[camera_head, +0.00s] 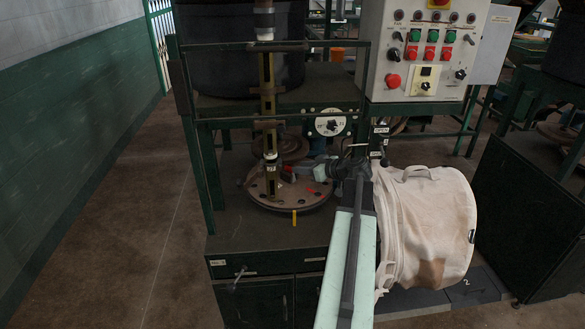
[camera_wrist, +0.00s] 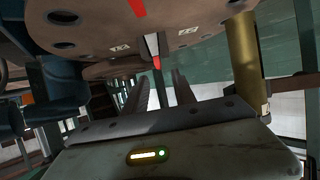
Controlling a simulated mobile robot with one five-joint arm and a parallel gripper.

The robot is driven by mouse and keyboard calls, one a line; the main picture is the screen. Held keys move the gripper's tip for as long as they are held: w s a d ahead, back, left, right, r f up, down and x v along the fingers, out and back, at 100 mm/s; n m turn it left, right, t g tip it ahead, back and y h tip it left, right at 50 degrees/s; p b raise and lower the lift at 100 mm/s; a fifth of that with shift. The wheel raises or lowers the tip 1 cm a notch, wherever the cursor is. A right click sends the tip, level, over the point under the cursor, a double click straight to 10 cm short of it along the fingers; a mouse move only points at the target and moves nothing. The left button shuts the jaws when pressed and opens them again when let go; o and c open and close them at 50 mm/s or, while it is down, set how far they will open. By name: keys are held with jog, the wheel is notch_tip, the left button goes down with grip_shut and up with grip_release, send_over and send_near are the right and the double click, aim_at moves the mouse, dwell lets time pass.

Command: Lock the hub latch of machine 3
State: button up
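A round brown hub plate (camera_head: 290,196) with holes sits on the machine's cabinet, around a brass-coloured post (camera_head: 268,90). In the wrist view the plate (camera_wrist: 105,28) fills the top, with white labels and a red mark. A small light lever with a red tip (camera_wrist: 156,61), possibly the latch, points from the plate's edge toward my gripper. In the head view my gripper (camera_head: 318,172) is at the plate's right side, partly hidden by my arm.
A control box (camera_head: 425,50) with buttons hangs at upper right. A pale fabric bag (camera_head: 430,225) lies right of my arm. Green frame posts (camera_head: 205,150) stand left of the plate. A dial (camera_head: 330,122) is behind it. The floor at left (camera_head: 130,220) is clear.

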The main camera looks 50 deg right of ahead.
aim_at(289, 169)
jog(key=b+x, duration=0.1)
jog(key=x, duration=0.4)
jog(key=shift+d+f+b, duration=0.2)
jog(key=shift+b, duration=0.2)
jog(key=shift+w+f, duration=0.1)
jog(key=shift+w, duration=0.35)
